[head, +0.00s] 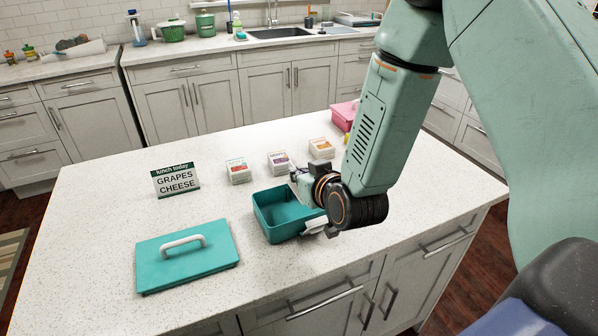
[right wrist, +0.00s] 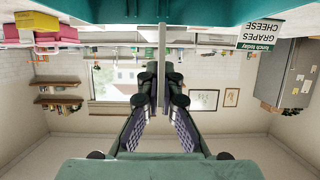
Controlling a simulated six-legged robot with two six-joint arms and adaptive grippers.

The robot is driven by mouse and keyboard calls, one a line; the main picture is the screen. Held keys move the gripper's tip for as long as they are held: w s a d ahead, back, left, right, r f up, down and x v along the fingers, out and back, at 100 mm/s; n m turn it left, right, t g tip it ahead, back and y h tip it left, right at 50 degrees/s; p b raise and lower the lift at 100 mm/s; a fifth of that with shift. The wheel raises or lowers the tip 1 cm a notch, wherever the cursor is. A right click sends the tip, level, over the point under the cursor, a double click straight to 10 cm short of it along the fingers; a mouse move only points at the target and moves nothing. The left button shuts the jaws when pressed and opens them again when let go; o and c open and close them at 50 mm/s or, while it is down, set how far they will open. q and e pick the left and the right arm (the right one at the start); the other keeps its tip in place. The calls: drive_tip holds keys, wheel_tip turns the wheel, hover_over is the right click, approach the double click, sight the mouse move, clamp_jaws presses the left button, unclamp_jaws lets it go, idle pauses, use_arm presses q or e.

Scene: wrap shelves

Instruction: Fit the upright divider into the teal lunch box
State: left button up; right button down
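The open teal lunch box (head: 270,222) sits on the white counter near its front; the inside I see looks empty, and its right end is covered by my right gripper. In the upside-down right wrist view the box wall (right wrist: 215,12) crosses the top edge. My right gripper (head: 308,208) is at the right side of the box. Its fingers (right wrist: 161,75) are closed on a thin pale upright plate, the divider (right wrist: 162,42), seen edge-on. The divider overlaps the box wall there; how deep it sits I cannot tell. My left gripper is out of view.
A teal lid (head: 187,262) with a white handle lies left of the box. A sign (head: 176,180) reads "lunch today GRAPES CHEESE". Small labelled packs (head: 238,171) stand behind the box. A pink container (head: 343,117) is at the back right.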

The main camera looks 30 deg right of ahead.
drive_tip(key=shift+a+f+b, duration=0.1)
drive_tip(key=shift+f+b, duration=0.3)
drive_tip(key=shift+f, duration=0.4)
drive_tip(key=shift+a, duration=0.1)
drive_tip(key=shift+s, duration=0.1)
idle(1.0)
drive_tip(key=shift+f+b, duration=1.75)
drive_tip(key=shift+f, duration=0.75)
drive_tip(key=shift+r, duration=0.15)
